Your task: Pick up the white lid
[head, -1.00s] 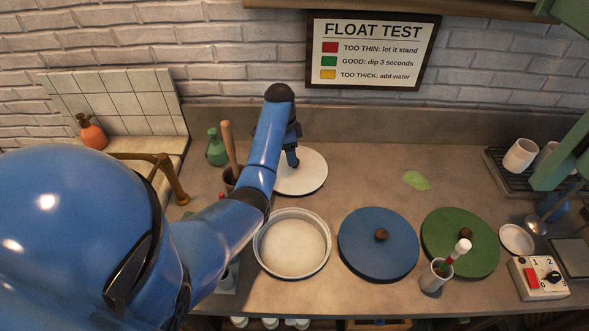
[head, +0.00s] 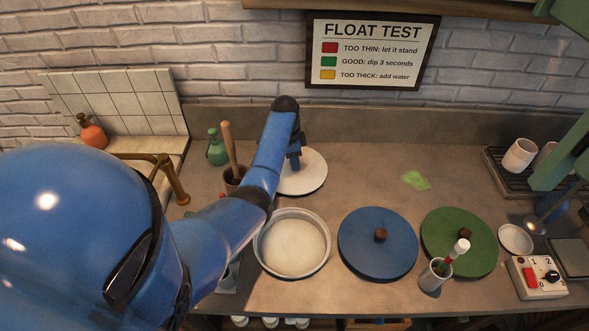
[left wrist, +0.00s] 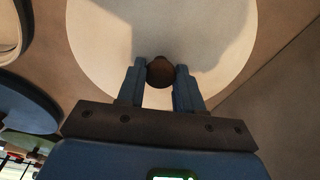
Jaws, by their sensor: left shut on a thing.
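The white lid (head: 312,178) lies flat on the counter behind the open white basin. It also fills the upper part of the left wrist view (left wrist: 100,45). My left gripper (head: 295,163) is over the lid. In the left wrist view my left gripper (left wrist: 160,72) has its two fingers on either side of the brown knob (left wrist: 161,71), shut on it. The lid appears to rest on the counter. My arm hides its left part in the head view. My right gripper is not in view.
The round white-rimmed basin (head: 260,262) holds pale liquid in front of the lid. The blue lid (head: 362,255) and green lid (head: 478,260) lie to its right. A pot with a wooden tool (head: 232,178) stands close left. The counter right of the white lid (head: 365,165) is clear.

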